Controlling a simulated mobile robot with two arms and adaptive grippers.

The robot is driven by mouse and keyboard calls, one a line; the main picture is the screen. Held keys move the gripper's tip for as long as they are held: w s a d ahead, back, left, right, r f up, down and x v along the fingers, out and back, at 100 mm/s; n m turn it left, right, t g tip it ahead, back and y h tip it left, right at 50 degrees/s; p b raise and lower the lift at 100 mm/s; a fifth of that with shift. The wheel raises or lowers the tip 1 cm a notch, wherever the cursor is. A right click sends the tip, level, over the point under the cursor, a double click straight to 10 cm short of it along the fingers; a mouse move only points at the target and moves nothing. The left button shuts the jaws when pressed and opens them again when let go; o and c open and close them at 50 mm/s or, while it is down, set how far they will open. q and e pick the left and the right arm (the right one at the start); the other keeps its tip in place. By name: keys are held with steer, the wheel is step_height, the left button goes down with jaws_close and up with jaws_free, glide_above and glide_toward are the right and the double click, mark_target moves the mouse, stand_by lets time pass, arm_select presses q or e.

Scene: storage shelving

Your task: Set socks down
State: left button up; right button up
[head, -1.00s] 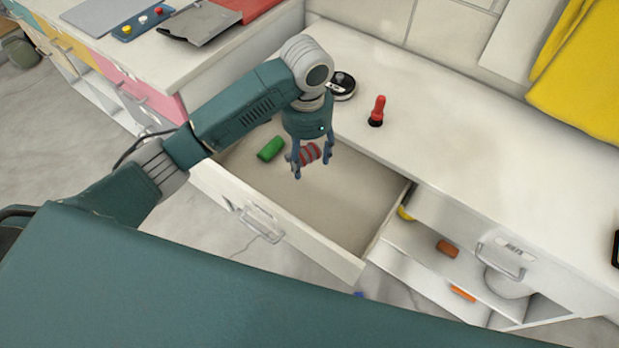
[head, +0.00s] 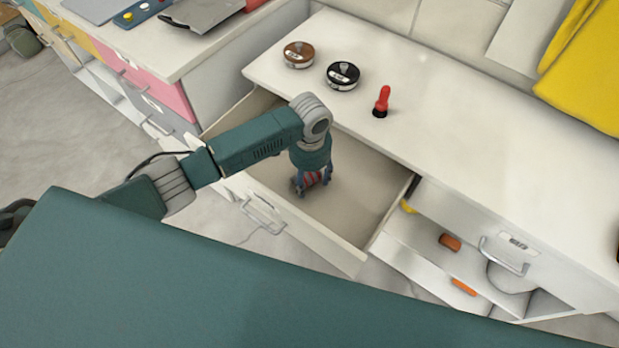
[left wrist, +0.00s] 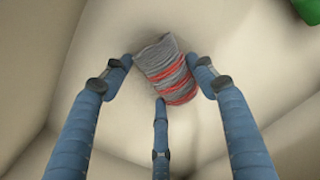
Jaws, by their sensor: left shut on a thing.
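The socks (head: 313,179) are a small rolled bundle, grey with red stripes, inside the open drawer (head: 362,205). My left gripper (head: 312,184) points down into the drawer and is shut on the socks. In the left wrist view the socks (left wrist: 165,70) sit between the blue fingers of my left gripper (left wrist: 163,80), close to the pale drawer floor. I cannot tell whether they touch the floor. My right gripper is not in view.
A green object (left wrist: 307,10) lies in the drawer near the socks. On the counter (head: 450,130) stand a brown-topped round tin (head: 299,54), a black round tin (head: 342,75) and a red-handled item (head: 381,101). The drawer's right part is clear.

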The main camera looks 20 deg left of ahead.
mark_target(310, 179)
arm_select(q)
steer(key=shift+f, duration=0.1)
steer(key=o, duration=1.1)
steer(key=shift+o, duration=0.2)
step_height(310, 179, up, 12)
steer(key=shift+r+p, duration=0.2)
steer(key=shift+p, duration=0.15)
